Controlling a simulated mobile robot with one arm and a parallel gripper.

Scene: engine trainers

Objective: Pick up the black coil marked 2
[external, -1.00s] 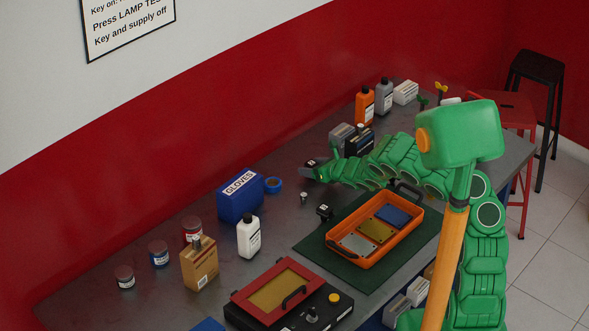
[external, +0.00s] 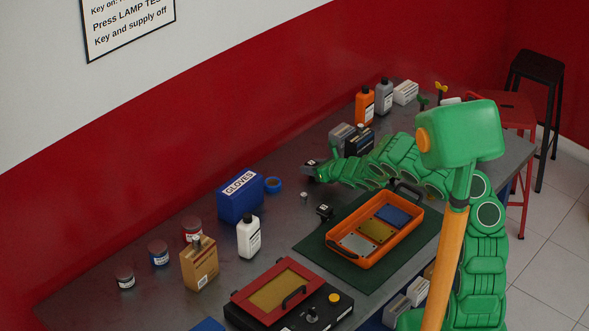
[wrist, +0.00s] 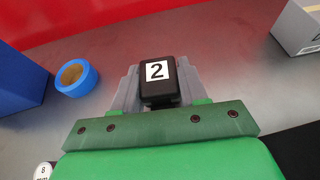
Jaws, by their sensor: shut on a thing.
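The black coil (wrist: 158,92) has a white label marked 2 and sits between the grey fingers of my gripper (wrist: 155,88) in the wrist view. My gripper is shut on it. In the external view my gripper (external: 314,172) is over the bench behind the orange tray, with the coil small and dark at its tip. Whether the coil touches the bench is hard to tell.
A blue tape roll (wrist: 77,77) and the blue gloves box (external: 241,197) are left of my gripper. An orange tray (external: 358,256) with coloured plates lies on a green mat (external: 318,250). A grey box (wrist: 297,27) is at right in the wrist view.

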